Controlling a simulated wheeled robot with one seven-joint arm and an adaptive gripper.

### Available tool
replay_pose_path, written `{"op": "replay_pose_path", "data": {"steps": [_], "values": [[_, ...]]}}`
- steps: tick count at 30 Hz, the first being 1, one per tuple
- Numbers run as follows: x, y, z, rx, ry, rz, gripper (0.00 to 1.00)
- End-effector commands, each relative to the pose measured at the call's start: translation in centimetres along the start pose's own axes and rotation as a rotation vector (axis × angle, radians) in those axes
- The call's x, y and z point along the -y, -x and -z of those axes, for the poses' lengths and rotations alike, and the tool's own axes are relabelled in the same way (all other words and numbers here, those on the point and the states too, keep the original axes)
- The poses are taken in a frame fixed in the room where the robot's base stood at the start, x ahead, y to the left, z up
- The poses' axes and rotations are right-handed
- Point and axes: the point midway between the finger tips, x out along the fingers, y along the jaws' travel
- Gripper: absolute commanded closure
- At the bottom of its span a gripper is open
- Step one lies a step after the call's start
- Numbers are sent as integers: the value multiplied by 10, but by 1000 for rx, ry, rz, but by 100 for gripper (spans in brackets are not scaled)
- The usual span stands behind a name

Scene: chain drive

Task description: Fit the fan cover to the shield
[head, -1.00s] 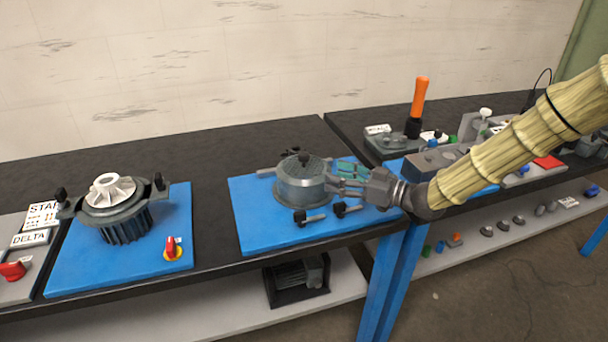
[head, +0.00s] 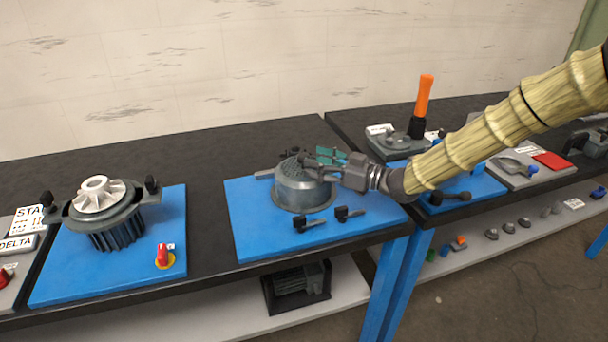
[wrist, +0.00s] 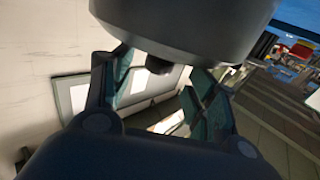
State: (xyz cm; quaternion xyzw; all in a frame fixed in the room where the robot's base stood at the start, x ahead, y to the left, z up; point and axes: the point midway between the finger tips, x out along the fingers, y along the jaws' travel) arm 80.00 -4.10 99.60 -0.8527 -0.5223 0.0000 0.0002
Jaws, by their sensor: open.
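The fan cover (head: 300,192), a grey drum with a perforated top and a small dark knob, stands on the middle blue mat. It also fills the top of the wrist view (wrist: 185,28). My gripper (head: 316,165) is open at the cover's upper right. In the wrist view its fingers (wrist: 165,88) stand either side of the dark knob (wrist: 160,68), with gaps visible. The knob is partly hidden by the fingers in the head view. The shield (head: 105,218), a dark ring with upright clamps, sits on the finned motor at left, with a white fan (head: 97,196) on it.
Two black clamp pieces (head: 345,214) lie on the middle blue mat (head: 262,239) in front of the cover. An orange-handled tool (head: 424,100) stands at the back right. Black table is clear between the mats.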

Motion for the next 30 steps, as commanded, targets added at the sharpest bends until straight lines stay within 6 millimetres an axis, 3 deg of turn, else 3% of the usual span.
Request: {"op": "replay_pose_path", "data": {"steps": [10,18,27,28,30], "values": [[-2,-42,4,1,1,1,42],[-2,-46,4,0,1,0,42],[-2,-46,4,0,1,0,95],[-2,-46,4,0,1,0,100],[-2,-46,4,0,1,0,100]]}}
